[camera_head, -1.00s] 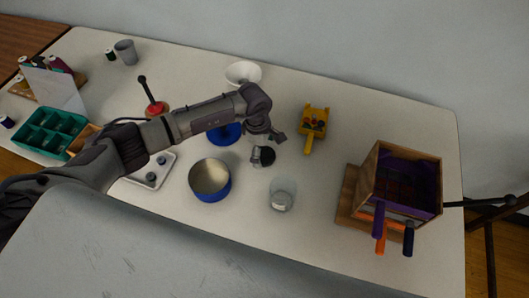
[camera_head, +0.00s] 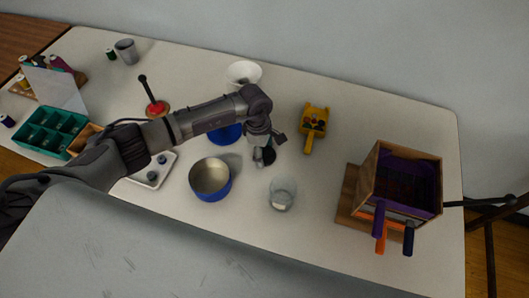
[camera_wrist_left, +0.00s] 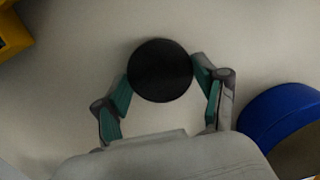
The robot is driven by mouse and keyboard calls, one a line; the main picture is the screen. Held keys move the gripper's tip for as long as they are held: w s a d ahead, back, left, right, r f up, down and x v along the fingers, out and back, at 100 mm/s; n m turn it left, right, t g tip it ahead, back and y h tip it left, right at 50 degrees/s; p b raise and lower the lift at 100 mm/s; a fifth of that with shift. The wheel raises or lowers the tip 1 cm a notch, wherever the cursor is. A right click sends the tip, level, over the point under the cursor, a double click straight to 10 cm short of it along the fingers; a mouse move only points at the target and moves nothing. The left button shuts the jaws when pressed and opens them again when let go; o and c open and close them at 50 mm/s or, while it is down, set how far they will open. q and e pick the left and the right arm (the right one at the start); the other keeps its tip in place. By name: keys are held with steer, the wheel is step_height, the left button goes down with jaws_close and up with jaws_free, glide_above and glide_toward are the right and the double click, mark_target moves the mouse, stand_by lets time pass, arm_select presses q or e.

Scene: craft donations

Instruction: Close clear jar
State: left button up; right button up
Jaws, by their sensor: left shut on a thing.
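The clear jar (camera_head: 283,194) stands upright on the table, to the right of the blue bowl. Its top looks open. A round black lid (camera_wrist_left: 160,70) is between the fingers of my left gripper (camera_wrist_left: 166,82), which is shut on it. In the head view the lid (camera_head: 269,155) shows partly below my left gripper (camera_head: 263,150), above and to the left of the jar. I cannot tell whether the lid touches the table. My right gripper is not in view.
A blue bowl with a tan inside (camera_head: 211,180) stands left of the jar. A yellow tool-like item (camera_head: 313,122) lies behind the jar. A wooden box with purple lining (camera_head: 400,178) stands at the right. The table between jar and box is clear.

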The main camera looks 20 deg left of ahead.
mark_target(266, 154)
arm_select(q)
steer(key=shift+r, duration=0.1)
step_height(266, 154, up, 4)
steer(key=shift+w+f+b, duration=0.1)
steer(key=shift+b, duration=0.55)
steer(key=d+r+b, duration=0.3)
steer(key=d+r, duration=0.4)
steer(key=d, duration=0.4)
steer(key=shift+s+d, duration=0.35)
steer(key=shift+s, duration=0.1)
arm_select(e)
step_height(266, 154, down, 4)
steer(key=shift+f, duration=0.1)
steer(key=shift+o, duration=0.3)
